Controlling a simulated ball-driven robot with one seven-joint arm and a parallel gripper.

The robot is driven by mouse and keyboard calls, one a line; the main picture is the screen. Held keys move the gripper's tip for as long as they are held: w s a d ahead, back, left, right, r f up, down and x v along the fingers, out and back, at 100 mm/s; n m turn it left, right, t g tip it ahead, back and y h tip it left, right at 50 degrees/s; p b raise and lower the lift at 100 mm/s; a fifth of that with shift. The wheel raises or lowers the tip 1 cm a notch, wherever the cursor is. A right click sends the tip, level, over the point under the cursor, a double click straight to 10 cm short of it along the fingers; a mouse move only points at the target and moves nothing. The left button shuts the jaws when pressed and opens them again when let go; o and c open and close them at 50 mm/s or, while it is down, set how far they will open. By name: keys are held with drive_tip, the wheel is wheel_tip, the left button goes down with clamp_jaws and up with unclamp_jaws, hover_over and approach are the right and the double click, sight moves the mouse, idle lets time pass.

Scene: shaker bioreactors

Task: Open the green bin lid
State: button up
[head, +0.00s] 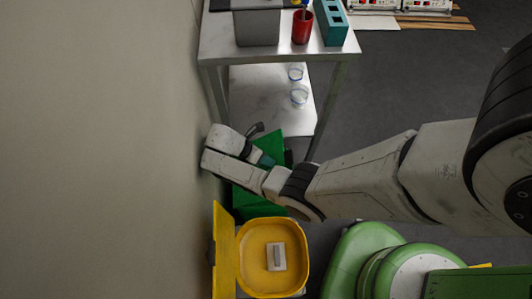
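The green bin (258,206) stands on the floor by the wall, between the metal table and the yellow bin. My arm crosses it from the right and hides much of it. More green surface (292,146) shows above the arm, with a dark strip at its right edge. I cannot tell which green part is lid and which is body, or how far the lid is raised. My gripper (267,160) is at the folded end of my arm, over the green bin and close to the wall. Its fingers are mostly hidden, so contact and opening cannot be made out.
An open yellow bin (245,267) holds a small pale box (276,257); its lid (222,250) stands against the wall (90,150). The metal table (215,45) bears a grey container, red cup and teal rack.

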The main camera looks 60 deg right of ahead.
drive_tip(key=o, duration=0.4)
drive_tip(key=shift+o, duration=0.2)
drive_tip(key=shift+r, duration=0.1)
wheel_tip(320, 180, up, 4)
drive_tip(key=shift+s+f+p, duration=0.15)
drive_tip(key=shift+f+p, duration=0.1)
drive_tip(key=shift+p, duration=0.65)
drive_tip(key=s+a+r+p, duration=0.3)
drive_tip(key=s+r, duration=0.6)
drive_tip(key=s, duration=0.4)
drive_tip(key=shift+a, duration=0.35)
drive_tip(key=shift+r, duration=0.1)
